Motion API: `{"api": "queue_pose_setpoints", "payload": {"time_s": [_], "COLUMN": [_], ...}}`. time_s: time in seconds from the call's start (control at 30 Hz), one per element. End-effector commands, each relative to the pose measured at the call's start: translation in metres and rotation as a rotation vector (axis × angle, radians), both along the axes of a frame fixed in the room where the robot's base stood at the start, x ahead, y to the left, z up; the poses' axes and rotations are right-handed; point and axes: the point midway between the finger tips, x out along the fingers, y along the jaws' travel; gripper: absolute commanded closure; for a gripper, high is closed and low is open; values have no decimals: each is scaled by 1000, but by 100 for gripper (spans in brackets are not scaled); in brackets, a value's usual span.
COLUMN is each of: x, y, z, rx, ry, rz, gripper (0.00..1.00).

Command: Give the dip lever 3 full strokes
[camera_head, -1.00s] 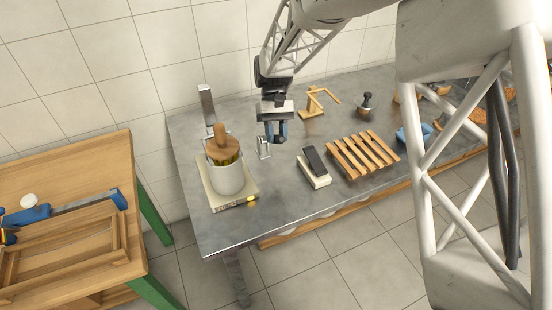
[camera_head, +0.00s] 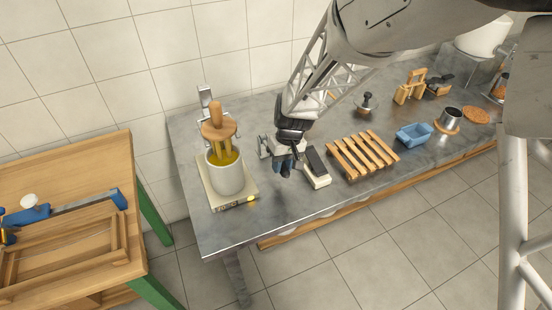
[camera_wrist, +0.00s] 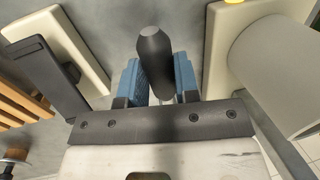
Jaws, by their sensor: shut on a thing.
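The white pot (camera_head: 227,178) stands on a cream base (camera_head: 235,200) at the left end of the grey bench. Above it a wooden disc (camera_head: 213,132) with a knob carries yellow rods, their lower ends in the pot. A metal post (camera_head: 205,97) stands behind it. My gripper (camera_head: 284,168) is low over the bench, right of the pot. In the wrist view the dark, rounded grip of the dip lever (camera_wrist: 155,58) stands between my blue fingers, which are shut on it. The lever's lower part is hidden by my gripper.
A cream block with a dark top (camera_head: 316,168) lies close to my gripper's right. Beyond it are a slatted wooden rack (camera_head: 362,155) and a blue tray (camera_head: 413,135). A wooden table (camera_head: 70,200) stands left. The bench front is clear.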

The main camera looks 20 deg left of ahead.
Motion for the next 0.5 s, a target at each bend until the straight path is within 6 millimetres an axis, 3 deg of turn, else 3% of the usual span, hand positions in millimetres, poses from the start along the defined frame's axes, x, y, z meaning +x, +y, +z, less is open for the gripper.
{"api": "queue_pose_setpoints", "payload": {"time_s": [0.03, 0.2, 0.5], "x": [-2, -1, 0], "y": [1, 1, 0], "z": [-1, -1, 1], "rx": [-1, -2, -2], "ry": [4, 3, 2], "rz": [2, 2, 2], "gripper": [68, 45, 45]}}
